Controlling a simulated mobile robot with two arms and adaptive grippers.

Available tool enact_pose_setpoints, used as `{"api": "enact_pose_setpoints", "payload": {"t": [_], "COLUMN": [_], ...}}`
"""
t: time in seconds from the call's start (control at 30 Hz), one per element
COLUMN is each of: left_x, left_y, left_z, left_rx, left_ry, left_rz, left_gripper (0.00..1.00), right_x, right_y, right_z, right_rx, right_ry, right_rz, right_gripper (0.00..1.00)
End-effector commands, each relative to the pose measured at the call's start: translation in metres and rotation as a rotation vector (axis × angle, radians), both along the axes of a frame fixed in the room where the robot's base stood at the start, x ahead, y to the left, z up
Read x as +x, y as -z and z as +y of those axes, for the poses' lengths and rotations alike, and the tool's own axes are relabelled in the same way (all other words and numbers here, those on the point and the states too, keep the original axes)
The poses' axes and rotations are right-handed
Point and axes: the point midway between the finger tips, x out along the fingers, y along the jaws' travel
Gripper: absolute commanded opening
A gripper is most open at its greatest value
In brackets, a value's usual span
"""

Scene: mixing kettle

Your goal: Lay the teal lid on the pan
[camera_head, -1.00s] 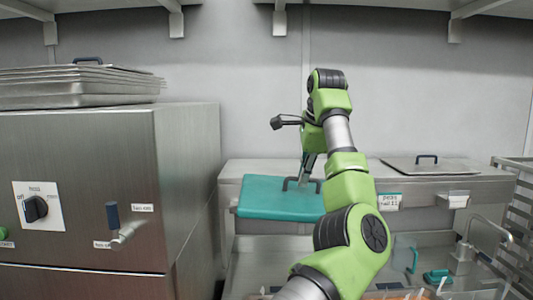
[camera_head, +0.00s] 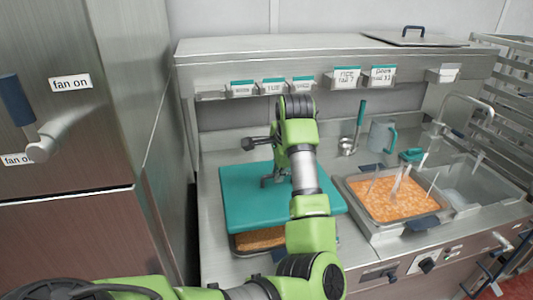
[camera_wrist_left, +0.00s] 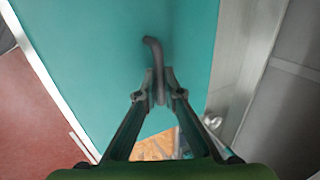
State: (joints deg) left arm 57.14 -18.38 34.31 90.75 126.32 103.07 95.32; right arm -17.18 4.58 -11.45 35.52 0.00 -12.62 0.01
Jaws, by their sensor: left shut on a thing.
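The teal lid (camera_head: 240,200) is a flat rectangular sheet with a grey handle (camera_wrist_left: 153,52). My left gripper (camera_wrist_left: 160,88) is shut on this handle. In the head view the lid hangs above a metal pan (camera_head: 238,252) with brown-orange food (camera_head: 260,238) in it. The lid covers most of this pan, and its front edge still shows. I cannot tell whether lid and pan touch. In the wrist view the lid (camera_wrist_left: 110,60) fills the middle, with some food visible below it. My right gripper is not in view.
A second pan of orange food (camera_head: 395,198) stands to the right, uncovered, with utensils in it. A ladle (camera_head: 350,140), a jug (camera_head: 381,137) and a sink (camera_head: 475,185) lie beyond. A labelled shelf (camera_head: 300,50) runs behind. A steel cabinet (camera_head: 110,140) stands at left.

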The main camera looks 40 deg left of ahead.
Motion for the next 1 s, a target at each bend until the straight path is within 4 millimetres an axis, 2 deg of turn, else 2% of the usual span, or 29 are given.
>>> {"api": "enact_pose_setpoints", "payload": {"t": [0.23, 0.47, 0.63, 1.0], "left_x": [0.0, -0.001, 0.0, 0.0], "left_y": [0.012, 0.036, 0.056, 0.062], "left_z": [0.0, 0.0, -0.001, 0.0], "left_rx": [0.003, 0.003, 0.0, 0.002], "left_ry": [-0.001, -0.001, -0.001, 0.0], "left_rz": [-0.002, 0.0, -0.003, -0.003], "left_gripper": [0.0, 0.0, 0.0, 0.0], "right_x": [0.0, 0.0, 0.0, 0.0], "right_y": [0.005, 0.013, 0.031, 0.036], "right_z": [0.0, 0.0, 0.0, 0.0], "right_rx": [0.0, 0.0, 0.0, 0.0], "right_ry": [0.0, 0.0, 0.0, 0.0], "right_rz": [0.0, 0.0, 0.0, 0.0], "right_gripper": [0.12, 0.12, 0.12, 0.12]}}
